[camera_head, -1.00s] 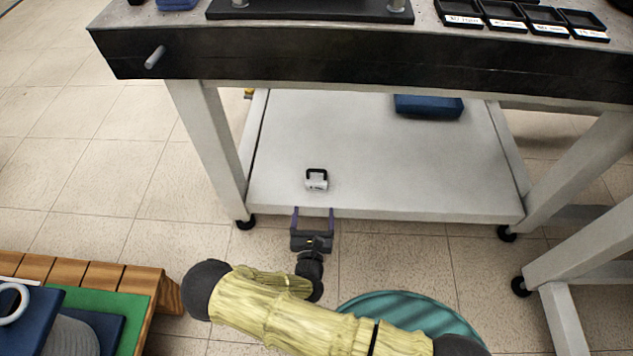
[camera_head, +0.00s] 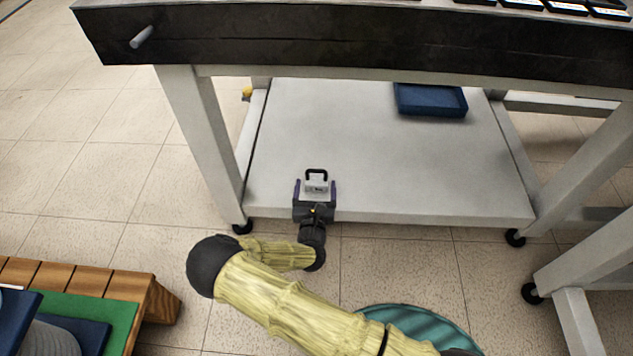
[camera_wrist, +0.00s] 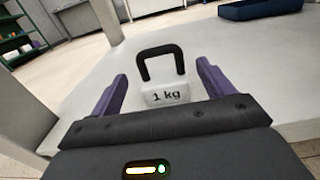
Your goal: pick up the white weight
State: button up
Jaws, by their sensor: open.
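The white weight (camera_head: 316,187) has a black handle and stands upright on the lower shelf (camera_head: 380,150) of the grey table, near its front edge. In the wrist view the weight (camera_wrist: 165,93) reads "1 kg" and its handle stands up. My gripper (camera_head: 315,186) is open at the shelf's front edge, with one purple finger on each side of the weight. In the wrist view the fingers of my gripper (camera_wrist: 160,85) flank the weight with gaps on both sides. The lower part of the weight is hidden behind the gripper's palm.
A blue tray (camera_head: 430,100) lies at the back right of the shelf. The dark-edged tabletop (camera_head: 350,45) is above the shelf, and a table leg (camera_head: 203,150) stands to the left. The shelf around the weight is clear. A wooden stand (camera_head: 140,300) is at the lower left.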

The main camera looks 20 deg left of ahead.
aim_at(317, 172)
jog(key=shift+b+x, duration=1.65)
jog(key=shift+b, duration=0.3)
jog(key=shift+b+x, duration=0.5)
jog(key=shift+x, duration=0.3)
jog(key=shift+w+r, duration=0.1)
jog(key=c, duration=1.7)
jog(key=shift+r, duration=0.1)
jog(key=shift+c, duration=0.2)
